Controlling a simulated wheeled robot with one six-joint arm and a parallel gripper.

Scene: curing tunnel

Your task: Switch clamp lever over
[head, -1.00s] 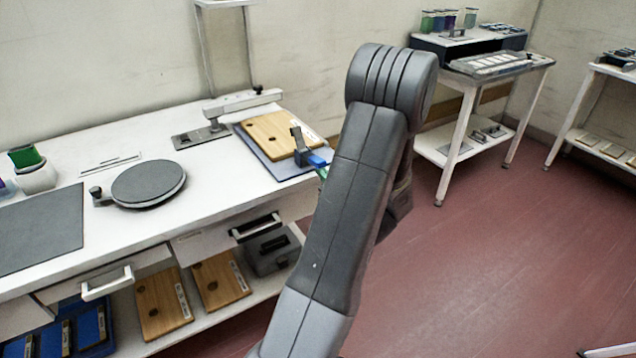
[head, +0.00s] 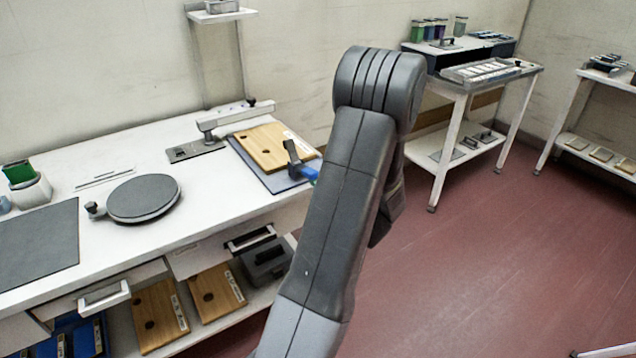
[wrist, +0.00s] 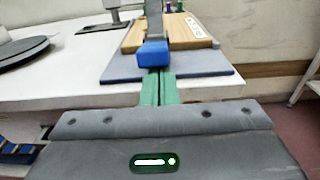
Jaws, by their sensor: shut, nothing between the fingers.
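The clamp lever (head: 292,154) is a dark grey bar with a blue grip (head: 308,173), at the front right edge of the bench beside a wooden board (head: 262,148). In the wrist view the lever (wrist: 154,22) points at me with its blue grip (wrist: 152,54) at the near end. My gripper (wrist: 158,86) has green fingers, shut and empty, just below and in front of the blue grip. I cannot tell whether they touch it.
The board lies on a blue-grey plate (wrist: 200,64) on the white bench (head: 110,250). An open drawer (head: 103,295) juts from the bench front. Red floor (head: 480,260) is clear at right.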

